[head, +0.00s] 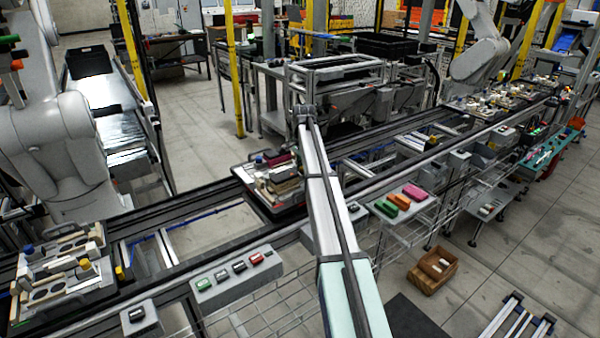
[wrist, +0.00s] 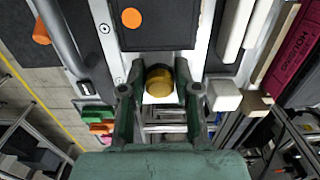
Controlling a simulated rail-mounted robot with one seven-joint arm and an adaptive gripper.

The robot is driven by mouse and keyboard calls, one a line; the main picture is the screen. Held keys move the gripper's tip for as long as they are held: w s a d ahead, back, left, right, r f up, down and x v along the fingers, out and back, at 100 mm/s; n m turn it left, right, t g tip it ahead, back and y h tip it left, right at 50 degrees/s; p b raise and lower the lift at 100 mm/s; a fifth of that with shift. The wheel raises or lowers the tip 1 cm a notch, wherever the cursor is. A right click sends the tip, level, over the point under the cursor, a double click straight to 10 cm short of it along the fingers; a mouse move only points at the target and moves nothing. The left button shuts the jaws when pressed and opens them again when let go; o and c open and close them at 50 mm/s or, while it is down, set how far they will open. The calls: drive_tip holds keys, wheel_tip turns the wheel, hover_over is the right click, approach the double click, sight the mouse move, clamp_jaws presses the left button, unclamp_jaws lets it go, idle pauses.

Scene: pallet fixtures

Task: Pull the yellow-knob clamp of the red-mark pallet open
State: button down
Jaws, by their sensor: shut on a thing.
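In the wrist view my gripper (wrist: 157,90) has its dark green fingers on either side of a round yellow knob (wrist: 158,80) and is shut on it. The knob sits at the near edge of a pale fixture, below a dark plate (wrist: 160,38) with an orange disc. In the head view the middle pallet (head: 268,207) lies on the conveyor, with a magenta block (head: 277,158) on it. Its knob and my gripper are hidden or too small to make out there. I cannot make out a red mark for sure.
Another pallet (head: 60,272) with a yellow knob (head: 85,264) sits at the left on the conveyor. Green and orange boxes (head: 398,201) stand on a side shelf. In the wrist view a magenta block (wrist: 290,52) and a white block (wrist: 224,97) lie right of the fingers.

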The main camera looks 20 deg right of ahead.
drive_tip(key=shift+w+d, duration=0.2)
drive_tip(key=shift+d, duration=1)
drive_tip(key=c, duration=1)
unclamp_jaws()
drive_tip(key=shift+f, duration=0.1)
drive_tip(key=shift+r, duration=0.2)
wheel_tip(320, 180, up, 8)
drive_tip(key=p, duration=0.4)
drive_tip(key=shift+f, duration=0.15)
